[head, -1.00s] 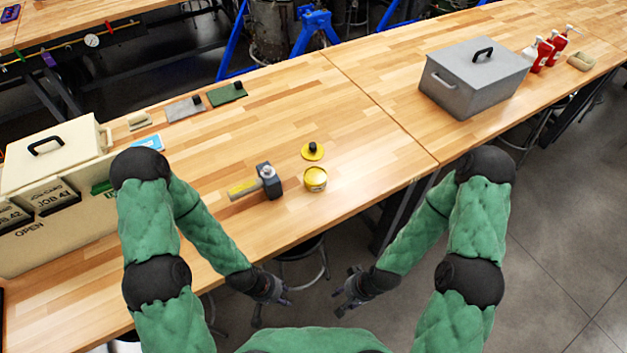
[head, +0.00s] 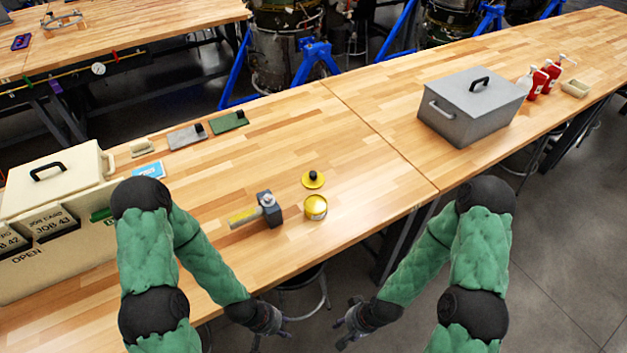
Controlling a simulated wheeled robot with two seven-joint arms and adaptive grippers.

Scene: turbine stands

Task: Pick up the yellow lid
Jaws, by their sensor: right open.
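The yellow lid (head: 313,181) is a flat round disc with a black knob on top. It lies on the wooden bench in the middle of the head view. Just below it stands an open-looking yellow tin (head: 316,208), apart from the lid. My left gripper (head: 285,328) is low in the view, off the bench's front edge, well short of the lid. It is small and dark, so I cannot tell its jaws. My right gripper (head: 342,335) is open and empty, also off the front edge, to the right of the left one.
A hammer (head: 266,207) lies left of the tin. A grey metal box (head: 474,103) stands at the right, with red bottles (head: 543,80) beyond. A cream job-card box (head: 60,215) stands at the left. The bench (head: 370,160) around the lid is mostly clear.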

